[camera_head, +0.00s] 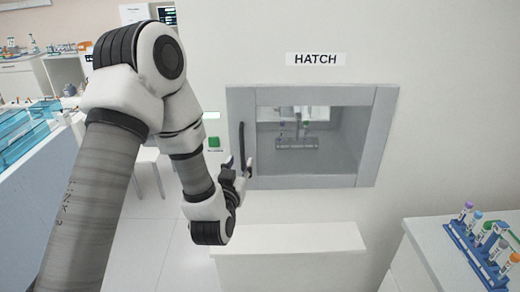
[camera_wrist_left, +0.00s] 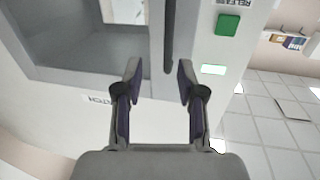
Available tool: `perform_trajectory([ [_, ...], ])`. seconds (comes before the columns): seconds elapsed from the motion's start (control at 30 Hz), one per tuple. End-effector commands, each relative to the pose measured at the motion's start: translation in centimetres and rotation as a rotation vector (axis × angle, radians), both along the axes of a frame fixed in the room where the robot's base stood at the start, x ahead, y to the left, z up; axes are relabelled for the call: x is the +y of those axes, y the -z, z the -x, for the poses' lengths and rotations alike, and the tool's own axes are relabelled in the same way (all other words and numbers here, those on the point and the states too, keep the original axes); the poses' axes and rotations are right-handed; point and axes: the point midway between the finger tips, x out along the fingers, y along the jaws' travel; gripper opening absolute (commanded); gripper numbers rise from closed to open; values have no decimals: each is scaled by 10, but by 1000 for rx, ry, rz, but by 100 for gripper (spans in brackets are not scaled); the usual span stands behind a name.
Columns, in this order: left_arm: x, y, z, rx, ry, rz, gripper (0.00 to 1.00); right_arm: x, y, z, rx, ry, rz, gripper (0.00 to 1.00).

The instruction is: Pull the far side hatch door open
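The hatch door (camera_head: 379,140) has a grey frame around a clear window and looks closed in the white wall. A dark upright handle (camera_head: 242,146) is on its left side. My left gripper (camera_head: 238,168) is beside the handle's lower end. In the left wrist view the hatch door (camera_wrist_left: 80,75) is at the upper left, with the HATCH sign upside down. There my left gripper (camera_wrist_left: 158,70) is open and empty, and the handle (camera_wrist_left: 169,38) lies ahead, in line with the gap and closer to the right-hand finger. My right gripper is not in view.
A green release button (camera_head: 214,142) is on the wall left of the door. A tube rack (camera_head: 297,143) shows through the window. A white ledge (camera_head: 290,240) is below. A counter (camera_head: 440,245) with a rack of tubes (camera_head: 482,245) stands at right.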

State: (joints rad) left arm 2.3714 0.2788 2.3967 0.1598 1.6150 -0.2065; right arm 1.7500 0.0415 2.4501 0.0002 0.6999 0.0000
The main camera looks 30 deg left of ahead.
Motion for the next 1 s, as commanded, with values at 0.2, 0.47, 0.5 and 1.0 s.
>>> perform_trajectory([
  [0.2,6,-23,-16,-41,-3,6,39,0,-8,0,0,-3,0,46],
  [0.47,23,-23,-62,-38,-2,4,39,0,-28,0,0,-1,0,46],
  [0.5,25,-22,-67,-37,-1,4,39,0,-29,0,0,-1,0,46],
  [1.0,28,-19,-75,-36,0,5,0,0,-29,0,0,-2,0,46],
])
